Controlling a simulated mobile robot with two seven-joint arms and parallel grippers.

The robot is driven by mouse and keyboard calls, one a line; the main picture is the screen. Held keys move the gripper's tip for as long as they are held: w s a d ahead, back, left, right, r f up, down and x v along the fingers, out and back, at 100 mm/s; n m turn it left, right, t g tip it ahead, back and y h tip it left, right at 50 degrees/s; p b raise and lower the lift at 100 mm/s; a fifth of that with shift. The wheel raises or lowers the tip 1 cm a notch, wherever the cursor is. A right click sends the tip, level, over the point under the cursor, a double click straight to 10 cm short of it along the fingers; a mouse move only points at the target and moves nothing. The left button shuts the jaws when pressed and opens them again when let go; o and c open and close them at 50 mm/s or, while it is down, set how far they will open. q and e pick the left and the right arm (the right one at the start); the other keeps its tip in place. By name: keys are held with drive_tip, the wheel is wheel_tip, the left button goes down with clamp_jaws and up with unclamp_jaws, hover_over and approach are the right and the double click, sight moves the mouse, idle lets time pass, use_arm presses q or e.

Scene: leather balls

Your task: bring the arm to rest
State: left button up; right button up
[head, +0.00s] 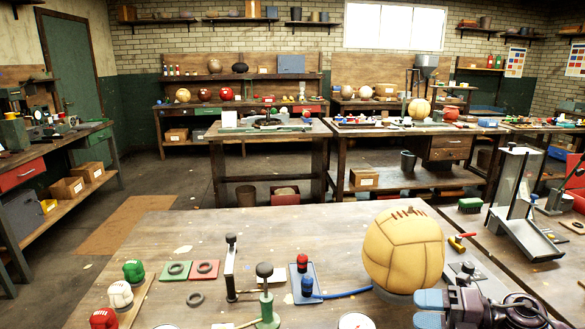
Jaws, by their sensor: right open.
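My right gripper (432,309) is at the bottom right of the head view, low over the front of the near workbench (190,228). Its blue fingertips are apart, and it looks empty. It is just below and in front of a tan leather ball (403,250) with brown lacing on top. The ball rests on a low support on the bench; I cannot tell from this view whether a finger touches it. My left gripper is not in view.
Thread spools (121,294) stand at the left. Dark rings (175,270) lie on colored pads. A metal stand (515,190) is at the right. The bench's back left is clear.

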drive_tip(key=s+f+m+t+h+b, duration=0.1)
drive_tip(key=s+f+m+t+h, duration=0.1)
drive_tip(key=s+f+m+h, duration=0.5)
drive_tip(key=s+f+m+t+h+b, duration=0.1)
drive_tip(key=s+f+m+t+h, duration=0.2)
drive_tip(key=s+f+m+h, duration=0.5)
drive_tip(key=s+f+m, duration=0.7)
drive_tip(key=f+m, duration=0.4)
drive_tip(key=m, duration=0.6)
drive_tip(key=shift+s+d+b, duration=0.15)
drive_tip(key=shift+d+b, duration=0.2)
drive_tip(key=shift+d, duration=0.05)
drive_tip(key=shift+f, duration=0.1)
